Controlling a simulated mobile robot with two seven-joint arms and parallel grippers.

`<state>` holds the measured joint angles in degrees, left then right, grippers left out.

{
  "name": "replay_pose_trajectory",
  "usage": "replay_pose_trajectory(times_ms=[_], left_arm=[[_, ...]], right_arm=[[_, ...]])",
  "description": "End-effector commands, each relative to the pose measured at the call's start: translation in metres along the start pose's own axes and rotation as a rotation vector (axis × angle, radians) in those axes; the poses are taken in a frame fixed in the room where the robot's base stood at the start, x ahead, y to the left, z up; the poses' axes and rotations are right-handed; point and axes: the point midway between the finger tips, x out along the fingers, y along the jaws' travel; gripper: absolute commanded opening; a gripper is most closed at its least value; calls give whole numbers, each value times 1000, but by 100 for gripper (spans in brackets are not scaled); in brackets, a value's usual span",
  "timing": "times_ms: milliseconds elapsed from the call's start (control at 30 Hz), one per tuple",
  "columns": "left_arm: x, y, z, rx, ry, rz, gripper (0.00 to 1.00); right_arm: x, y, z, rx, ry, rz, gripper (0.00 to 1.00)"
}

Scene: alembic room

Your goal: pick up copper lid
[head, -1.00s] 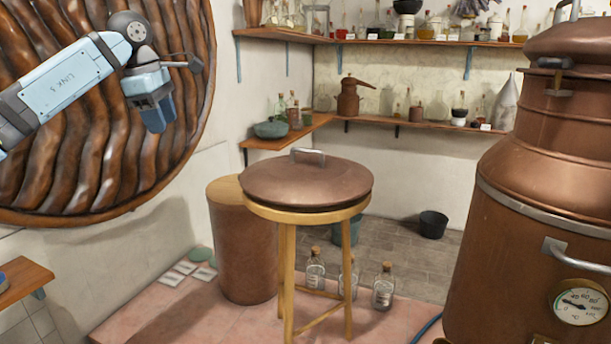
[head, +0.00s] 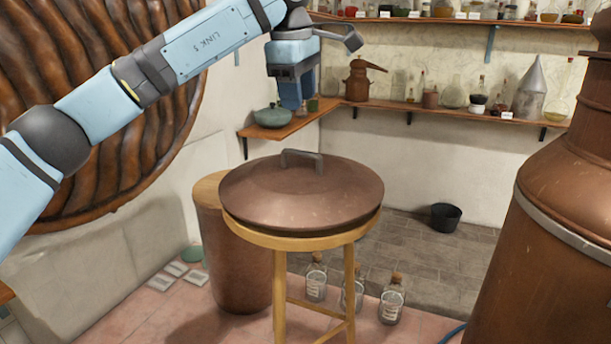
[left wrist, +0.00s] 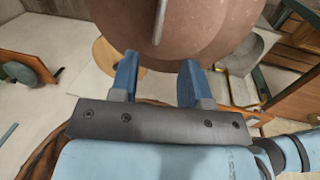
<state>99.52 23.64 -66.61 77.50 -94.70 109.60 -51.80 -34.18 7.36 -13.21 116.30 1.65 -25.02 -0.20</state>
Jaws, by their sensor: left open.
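The copper lid (head: 300,198) is a wide, shallow dome with a grey metal bar handle (head: 302,155) on top. It lies on a round wooden stool (head: 290,240). My left gripper (head: 292,98) hangs above the lid's handle in the head view, pointing down and clear of it. In the left wrist view its two blue fingers (left wrist: 157,78) are apart with nothing between them. There the lid (left wrist: 200,30) fills the top middle, beyond the fingertips, with its handle (left wrist: 160,18) at the upper edge. My right gripper is not in view.
A large copper still (head: 560,210) stands close on the right. A copper drum (head: 240,265) is behind the stool at left. Several corked bottles (head: 392,298) stand on the floor by the stool. A shelf with a teal pot (head: 272,116) is behind my left gripper.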

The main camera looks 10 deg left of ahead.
Motion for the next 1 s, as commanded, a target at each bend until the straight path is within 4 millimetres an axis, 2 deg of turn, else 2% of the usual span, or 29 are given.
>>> replay_pose_trajectory(times_ms=[133, 300, 400, 667, 900, 1000], left_arm=[[30, -1, 0, 0, 0, -5, 43], [62, 0, -1, 0, 0, -5, 43], [73, 0, -1, 0, 0, -3, 43], [88, 1, -2, -1, 0, -3, 43], [123, 4, -6, 0, -1, -5, 43], [130, 4, -6, 0, 0, -2, 43]], right_arm=[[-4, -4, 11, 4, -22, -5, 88], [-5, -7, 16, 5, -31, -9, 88], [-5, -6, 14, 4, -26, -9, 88], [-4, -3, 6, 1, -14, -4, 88], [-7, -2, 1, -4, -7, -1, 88], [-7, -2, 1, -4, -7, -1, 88]])
